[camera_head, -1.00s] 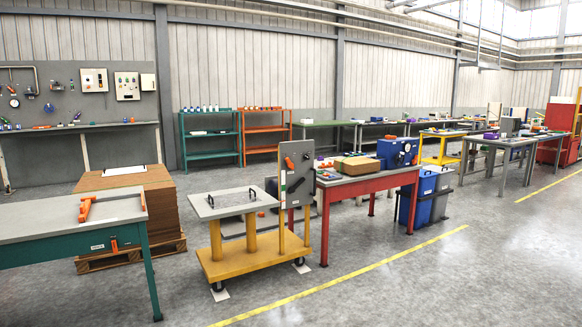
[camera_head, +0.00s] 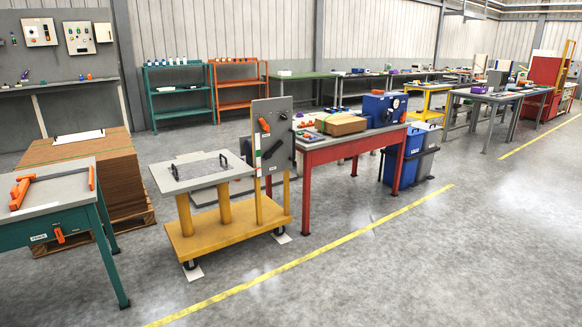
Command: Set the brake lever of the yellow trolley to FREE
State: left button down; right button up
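The yellow trolley (camera_head: 233,229) stands on the floor left of centre, with a grey top plate carrying two black handles. A grey upright panel (camera_head: 273,118) rises at its right side. On the panel are an orange lever (camera_head: 264,125) near the top, a green and white strip, and a black lever (camera_head: 272,149) lower down. Any lettering on the panel is too small to read, so I cannot tell which lever is the brake or how it is set. Neither of my grippers is in view.
A red-framed table (camera_head: 352,147) with a cardboard box (camera_head: 341,124) stands right behind the trolley. A green-framed table (camera_head: 60,205) with orange parts is at the left, near stacked cardboard (camera_head: 105,165). Blue and grey bins (camera_head: 409,160) stand further right. The floor in front is clear beyond a yellow line (camera_head: 300,256).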

aim_at(264, 126)
jog(key=i+j, duration=0.1)
jog(key=i, duration=1.35)
jog(key=i+j, duration=0.15)
jog(key=i, duration=0.6)
jog(key=i+z, duration=0.1)
jog(key=i, duration=0.6)
jog(key=i+j+z, duration=0.15)
jog(key=i, duration=0.2)
jog(key=i+j+z, duration=0.1)
jog(key=i, duration=0.3)
